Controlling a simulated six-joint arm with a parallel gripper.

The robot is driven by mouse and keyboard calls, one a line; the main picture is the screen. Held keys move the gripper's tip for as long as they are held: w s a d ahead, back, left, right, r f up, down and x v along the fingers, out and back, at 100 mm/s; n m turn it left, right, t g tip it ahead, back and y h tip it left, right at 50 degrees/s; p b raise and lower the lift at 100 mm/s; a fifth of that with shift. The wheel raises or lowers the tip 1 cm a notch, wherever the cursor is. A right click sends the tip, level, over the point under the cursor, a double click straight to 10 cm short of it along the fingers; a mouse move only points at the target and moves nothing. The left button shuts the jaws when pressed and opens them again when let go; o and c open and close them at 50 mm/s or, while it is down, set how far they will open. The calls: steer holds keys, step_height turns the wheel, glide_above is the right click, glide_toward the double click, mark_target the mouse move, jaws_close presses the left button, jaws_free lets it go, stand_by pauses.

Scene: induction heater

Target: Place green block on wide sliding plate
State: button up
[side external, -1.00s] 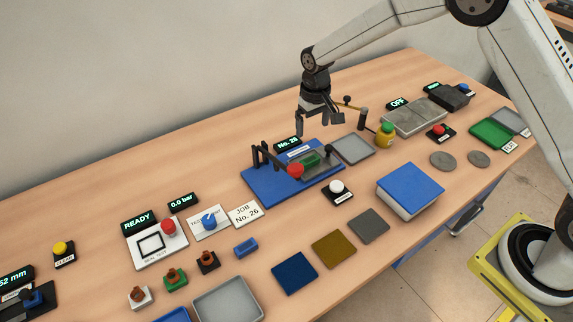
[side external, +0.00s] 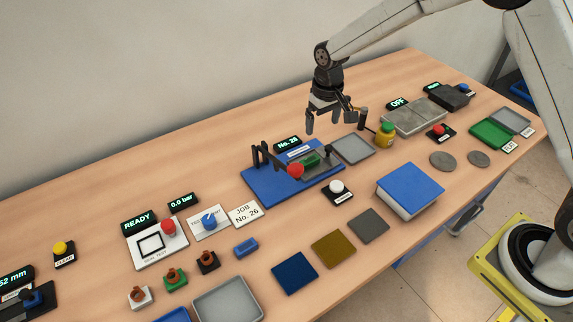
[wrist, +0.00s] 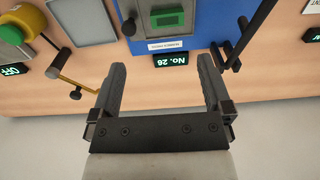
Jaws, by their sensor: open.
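The green block (side external: 311,160) lies on the grey sliding plate (side external: 322,165) of the blue fixture (side external: 262,186). The plate has a black knob (side external: 329,149) at its far right. In the wrist view the green block (wrist: 167,18) shows at the top edge, on the grey plate (wrist: 150,34), which is partly cut off. My gripper (side external: 330,121) is open and empty, with its fingers pointing down. It hangs above the back of the fixture, clear of the block. Its spread fingers also show in the wrist view (wrist: 162,70).
A grey tray (side external: 354,149), a brass rod on a black post (side external: 362,119) and a yellow-green button (side external: 385,134) are to the right. A white button (side external: 337,187) sits in front.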

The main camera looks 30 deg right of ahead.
steer(key=s+d+r+t, duration=0.1)
steer(key=s+d+r, duration=0.1)
steer(key=s, duration=0.9)
steer(key=s+d+r+t, duration=0.1)
steer(key=s+d+r, duration=0.1)
steer(key=s, duration=0.9)
steer(key=shift+d+r, duration=0.2)
steer(key=shift+d, duration=0.3)
